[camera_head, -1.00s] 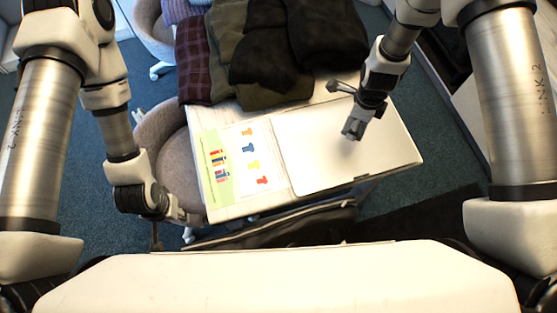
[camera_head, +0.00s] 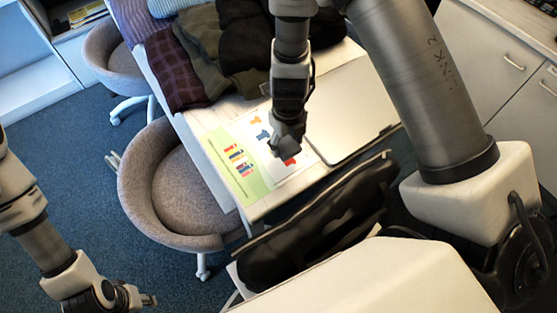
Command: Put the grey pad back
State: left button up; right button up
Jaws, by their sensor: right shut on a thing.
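My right gripper (camera_head: 287,146) points down over the printed sheet on the table, close to the coloured shapes. It is shut on a small grey thing, which the dark gripper partly hides. I cannot tell for certain that it is the grey pad, or whether it touches the sheet. A flat light-grey panel (camera_head: 350,112) lies on the table to the right of the sheet. My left gripper (camera_head: 148,300) is low at the bottom left, over the floor and away from the table. Its fingers are too small to show whether they are open.
The white table (camera_head: 207,118) carries a sheet (camera_head: 238,170) with coloured figures and several folded clothes (camera_head: 205,50) at the back. Grey chairs (camera_head: 185,190) stand along its left side. A black bag (camera_head: 320,225) is at the near edge. White drawers (camera_head: 490,65) stand right.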

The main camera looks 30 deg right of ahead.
aim_at(285, 154)
jog(key=f+b, duration=0.2)
jog(key=f, duration=0.1)
jog(key=f+b, duration=0.1)
jog(key=f, duration=0.1)
jog(key=shift+a+f, duration=0.1)
jog(key=shift+a, duration=0.25)
jog(key=shift+d, duration=0.2)
jog(key=shift+s+f, duration=0.1)
jog(key=shift+f, duration=0.1)
jog(key=o, duration=1.1)
jog(key=shift+r, duration=0.1)
notch_tip(285, 154, up, 7)
jog(key=p, duration=0.4)
jog(key=shift+p, duration=0.3)
notch_tip(285, 154, up, 5)
jog(key=shift+f+p, duration=0.15)
jog(key=shift+p, duration=0.45)
jog(key=shift+r, duration=0.25)
